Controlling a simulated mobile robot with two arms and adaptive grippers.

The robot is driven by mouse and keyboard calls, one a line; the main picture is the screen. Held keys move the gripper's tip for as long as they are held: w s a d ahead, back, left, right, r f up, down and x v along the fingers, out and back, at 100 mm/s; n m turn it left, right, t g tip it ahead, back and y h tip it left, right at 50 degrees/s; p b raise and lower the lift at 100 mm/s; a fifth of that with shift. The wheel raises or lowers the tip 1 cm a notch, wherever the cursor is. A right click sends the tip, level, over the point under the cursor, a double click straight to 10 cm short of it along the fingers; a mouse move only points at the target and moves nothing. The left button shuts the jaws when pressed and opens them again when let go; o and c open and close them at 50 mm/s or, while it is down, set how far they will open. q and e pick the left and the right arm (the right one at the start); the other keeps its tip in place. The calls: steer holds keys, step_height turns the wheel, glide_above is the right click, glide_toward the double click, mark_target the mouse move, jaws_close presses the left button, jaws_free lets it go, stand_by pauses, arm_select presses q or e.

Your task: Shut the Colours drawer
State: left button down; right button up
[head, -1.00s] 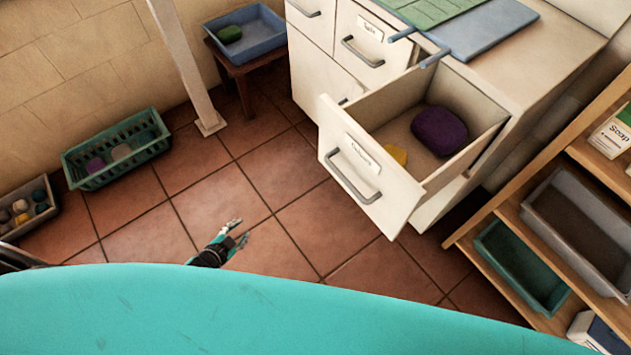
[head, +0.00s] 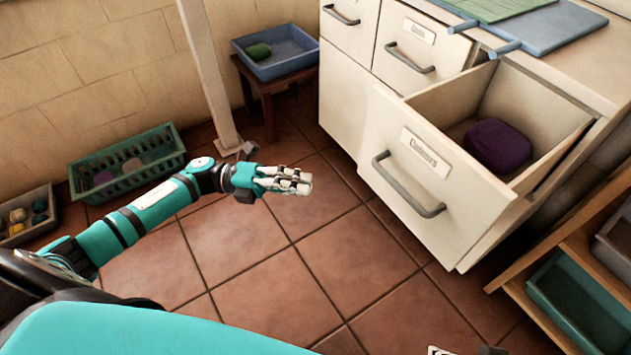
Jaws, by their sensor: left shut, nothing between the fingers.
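The Colours drawer (head: 445,170) stands pulled out of the white cabinet (head: 345,90), its front with a label and a grey bar handle (head: 408,190) facing left. A dark purple rounded thing (head: 497,144) lies inside it; the near part of the drawer's floor is hidden by its front. My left gripper (head: 308,184) is shut and empty, left of the drawer front and apart from it, over the tiled floor. A small part of what looks like my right gripper (head: 440,351) shows at the bottom edge; its fingers cannot be made out.
Blue and green boards (head: 540,35) lie on the cabinet top. A blue tray (head: 275,52) sits on a stool, a green basket (head: 128,165) on the floor. A wooden shelf (head: 560,250) stands at right. Floor before the drawer is clear.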

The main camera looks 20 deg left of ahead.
arm_select(q)
glide_toward(386, 179)
steer(key=s+d, duration=0.1)
steer(key=s, duration=0.1)
steer(key=shift+w+d, duration=1.6)
steer(key=shift+d, duration=0.15)
steer(key=shift+f, duration=0.1)
